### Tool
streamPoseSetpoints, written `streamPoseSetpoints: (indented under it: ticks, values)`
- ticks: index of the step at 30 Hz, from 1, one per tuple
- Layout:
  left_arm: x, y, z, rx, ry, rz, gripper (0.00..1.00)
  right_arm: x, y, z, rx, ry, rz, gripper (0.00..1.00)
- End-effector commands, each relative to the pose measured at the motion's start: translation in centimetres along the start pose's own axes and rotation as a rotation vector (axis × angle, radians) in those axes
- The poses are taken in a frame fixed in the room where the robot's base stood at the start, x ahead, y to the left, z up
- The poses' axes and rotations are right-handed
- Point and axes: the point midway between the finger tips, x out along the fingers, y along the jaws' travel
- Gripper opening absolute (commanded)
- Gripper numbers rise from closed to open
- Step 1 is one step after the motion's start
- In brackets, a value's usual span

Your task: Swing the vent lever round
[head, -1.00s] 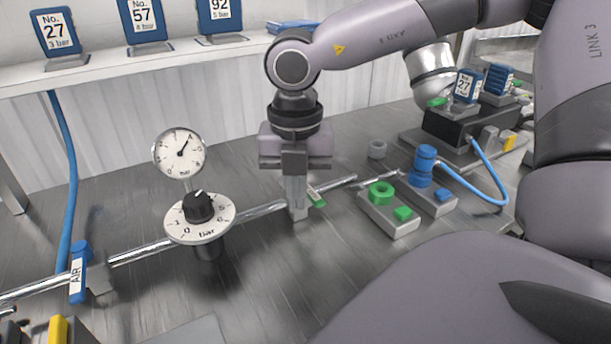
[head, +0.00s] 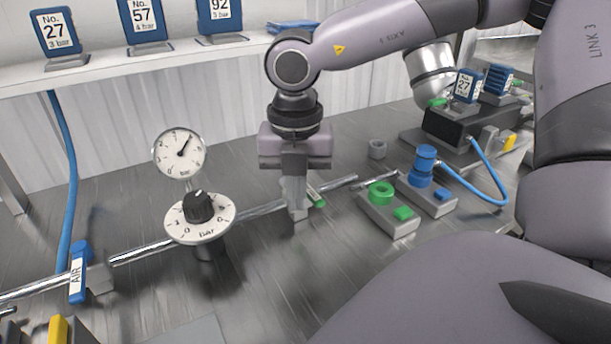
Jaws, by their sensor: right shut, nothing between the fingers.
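A small green lever (head: 317,198) shows at the metal pipe, just right of my right gripper's fingers. I take it as the vent lever; no label on it is visible. My right gripper (head: 297,202) points down in front of the pipe, shut and empty. Its fingers hide part of the lever and its mount, and I cannot tell if they touch it. My left gripper is out of view.
A pressure dial (head: 180,153) and a black regulator knob (head: 199,207) stand left on the pipe (head: 140,252). A blue AIR lever (head: 78,272) is farther left. Right are a green-ringed block (head: 388,222) and a blue fitting (head: 424,166) with a hose.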

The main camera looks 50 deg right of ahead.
Motion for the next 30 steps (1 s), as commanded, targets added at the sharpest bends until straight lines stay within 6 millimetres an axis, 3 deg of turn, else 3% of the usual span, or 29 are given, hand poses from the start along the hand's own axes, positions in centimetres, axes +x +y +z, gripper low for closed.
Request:
streamPoseSetpoints:
  ticks: [13,23,30]
  values:
    - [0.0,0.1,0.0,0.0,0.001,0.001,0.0,0.0,-0.1,0.1,0.001,0.0,0.001,0.0]
    - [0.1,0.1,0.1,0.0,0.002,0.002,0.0,0.0,-1.9,1.1,0.001,-0.001,0.001,0.0]
    - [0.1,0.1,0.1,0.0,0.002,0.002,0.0,0.0,-1.9,1.1,0.0,-0.001,-0.001,0.0]
